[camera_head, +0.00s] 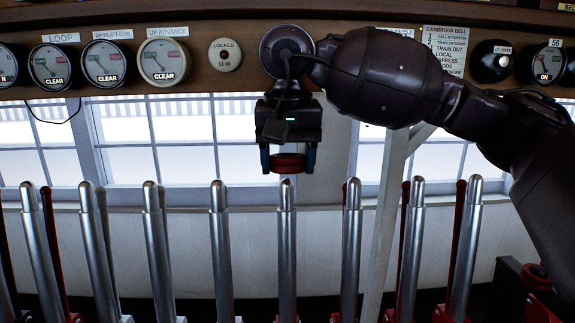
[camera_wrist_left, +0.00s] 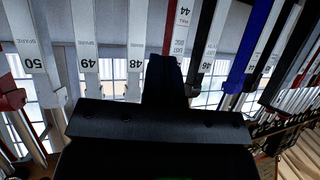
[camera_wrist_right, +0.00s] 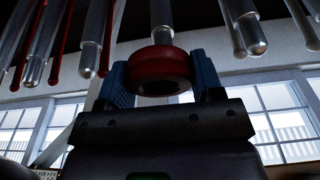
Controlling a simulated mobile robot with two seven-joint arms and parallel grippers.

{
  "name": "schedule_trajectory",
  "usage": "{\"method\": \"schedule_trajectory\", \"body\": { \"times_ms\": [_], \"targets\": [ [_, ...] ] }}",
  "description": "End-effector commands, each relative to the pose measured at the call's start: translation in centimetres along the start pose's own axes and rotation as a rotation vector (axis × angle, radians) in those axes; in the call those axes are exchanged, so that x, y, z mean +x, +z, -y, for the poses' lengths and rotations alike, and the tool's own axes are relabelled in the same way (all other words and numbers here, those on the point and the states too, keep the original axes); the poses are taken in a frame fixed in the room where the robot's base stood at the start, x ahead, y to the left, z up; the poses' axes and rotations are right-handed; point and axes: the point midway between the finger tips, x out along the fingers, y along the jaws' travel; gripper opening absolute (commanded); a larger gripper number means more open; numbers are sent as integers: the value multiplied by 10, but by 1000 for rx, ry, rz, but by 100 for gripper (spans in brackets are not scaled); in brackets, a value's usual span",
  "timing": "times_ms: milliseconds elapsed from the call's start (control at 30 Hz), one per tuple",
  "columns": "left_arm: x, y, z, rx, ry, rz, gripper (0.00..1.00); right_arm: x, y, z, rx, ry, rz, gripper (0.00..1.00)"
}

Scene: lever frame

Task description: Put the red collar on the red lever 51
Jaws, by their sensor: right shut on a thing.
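The red collar (camera_head: 287,165) is a thick ring between the two blue fingertips of my right gripper (camera_head: 288,158). In the head view it hangs just above the tip of a silver lever handle (camera_head: 287,215). The right wrist view also shows the collar (camera_wrist_right: 160,66), with that lever handle (camera_wrist_right: 162,15) close beyond it; I cannot tell whether they touch. No number shows on this lever, so I cannot confirm it is 51. My left gripper (camera_wrist_left: 165,75) shows only in the left wrist view, its fingers together and empty, below levers with plates such as 50 (camera_wrist_left: 32,62).
Silver-handled levers stand close on both sides, such as one to the left (camera_head: 221,240) and one to the right (camera_head: 351,240). A shelf with dials (camera_head: 163,62) runs behind at the top. A white slanted post (camera_head: 388,215) stands to the right.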

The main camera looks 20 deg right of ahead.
Motion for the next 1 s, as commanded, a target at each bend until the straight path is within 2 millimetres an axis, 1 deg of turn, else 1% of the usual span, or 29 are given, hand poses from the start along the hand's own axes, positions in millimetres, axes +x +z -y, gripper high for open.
{"method": "schedule_trajectory", "body": {
  "times_ms": [33,200,533,733,1000],
  "targets": [
    [3,1,-1,1,1,-1,0,4,-4,0,1,0,2,39],
    [9,0,-2,4,5,-8,0,10,-17,0,1,1,4,39],
    [11,3,-2,7,6,-7,0,19,-40,0,1,0,1,39],
    [12,7,-2,9,7,0,0,21,-47,0,-1,0,1,39],
    [12,7,-2,9,7,1,0,21,-49,0,-1,0,-1,39]
  ]
}}
